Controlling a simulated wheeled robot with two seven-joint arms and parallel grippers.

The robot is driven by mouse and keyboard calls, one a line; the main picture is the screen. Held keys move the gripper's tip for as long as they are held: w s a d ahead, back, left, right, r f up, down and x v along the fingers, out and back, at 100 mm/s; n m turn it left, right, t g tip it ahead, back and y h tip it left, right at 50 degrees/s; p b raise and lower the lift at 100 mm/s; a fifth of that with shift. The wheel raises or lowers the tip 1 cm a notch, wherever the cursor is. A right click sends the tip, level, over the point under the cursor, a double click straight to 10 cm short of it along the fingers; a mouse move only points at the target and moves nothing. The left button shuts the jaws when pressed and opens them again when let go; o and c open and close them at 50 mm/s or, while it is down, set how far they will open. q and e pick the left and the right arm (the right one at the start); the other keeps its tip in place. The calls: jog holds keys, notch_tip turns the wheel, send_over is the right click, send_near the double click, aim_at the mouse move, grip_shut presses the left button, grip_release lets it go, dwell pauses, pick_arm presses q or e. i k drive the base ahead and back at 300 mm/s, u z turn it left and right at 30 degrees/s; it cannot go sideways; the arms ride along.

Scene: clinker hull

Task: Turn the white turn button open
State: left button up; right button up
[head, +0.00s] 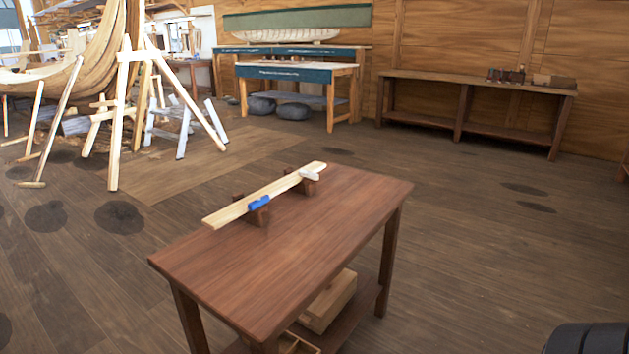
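The white turn button (310,175) is small and sits at the right part of a pale plank (238,208), above the right brown block. A similar blue piece (259,203) sits on the plank further left, above the left brown block (261,217). The plank rests across the two blocks on a reddish-brown table (290,255). The white button looks turned across the plank's near edge, but it is too small to tell its exact angle. Neither of my grippers shows in the head view.
The rest of the tabletop is bare. A light wooden box (328,300) stands on the shelf below. Open plank floor (480,260) lies to the right. Trestles (128,110) and a hull (85,60) stand at the left, benches (470,90) along the back wall.

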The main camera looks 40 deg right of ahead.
aim_at(313, 176)
jog(key=z, duration=0.1)
jog(key=k, duration=0.35)
jog(key=u, duration=1)
jog(key=i, duration=0.7)
jog(key=z, duration=2.4)
jog(key=i, duration=0.5)
jog(key=u, duration=0.1)
jog(key=k, duration=0.15)
jog(key=u, duration=1.05)
jog(key=k, duration=1.15)
jog(key=u, duration=0.75)
jog(key=i, duration=2.1)
jog(key=z, duration=0.55)
jog(key=i, duration=2.4)
jog(key=z, duration=0.65)
